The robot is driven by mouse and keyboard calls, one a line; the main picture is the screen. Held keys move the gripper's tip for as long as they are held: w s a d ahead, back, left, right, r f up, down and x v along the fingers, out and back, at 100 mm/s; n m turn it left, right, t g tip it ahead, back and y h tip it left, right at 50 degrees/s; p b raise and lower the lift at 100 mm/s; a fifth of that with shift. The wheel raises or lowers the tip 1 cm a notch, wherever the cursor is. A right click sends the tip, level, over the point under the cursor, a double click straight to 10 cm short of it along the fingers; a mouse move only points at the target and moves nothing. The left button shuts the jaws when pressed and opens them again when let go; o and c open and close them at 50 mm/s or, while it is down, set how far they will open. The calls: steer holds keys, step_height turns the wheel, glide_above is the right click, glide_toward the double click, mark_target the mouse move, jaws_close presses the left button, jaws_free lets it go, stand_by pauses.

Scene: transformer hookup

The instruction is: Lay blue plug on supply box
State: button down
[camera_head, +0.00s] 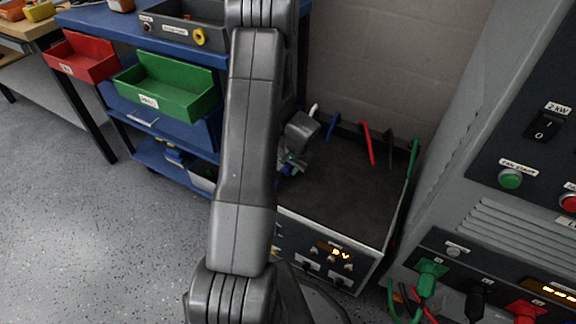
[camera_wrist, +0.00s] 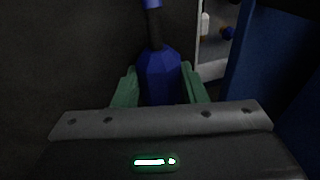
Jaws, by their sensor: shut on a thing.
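The blue plug (camera_wrist: 160,78) is between the green fingers of my gripper (camera_wrist: 160,88) in the wrist view, with a dark sleeve and a blue part beyond it. My gripper is shut on it. In the head view my gripper (camera_head: 292,162) is over the left edge of the supply box, and only a bit of the blue plug (camera_head: 287,170) shows. The supply box (camera_head: 345,195) has a dark, flat top and a lit display on its front. I cannot tell whether the plug touches the top. My arm hides part of the box's left side.
Blue, red, black and green leads (camera_head: 367,142) stand along the box's back and right edges. The blue cart (camera_head: 200,135) with a green bin (camera_head: 168,88) and a red bin (camera_head: 85,58) is to the left. A grey cabinet (camera_head: 450,160) stands right. The box top's middle is clear.

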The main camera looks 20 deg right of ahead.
steer(key=shift+f, duration=0.1)
steer(key=c, duration=0.8)
jaws_free()
steer(key=shift+a, duration=0.1)
steer(key=shift+s, duration=0.1)
steer(key=shift+s+f, duration=0.15)
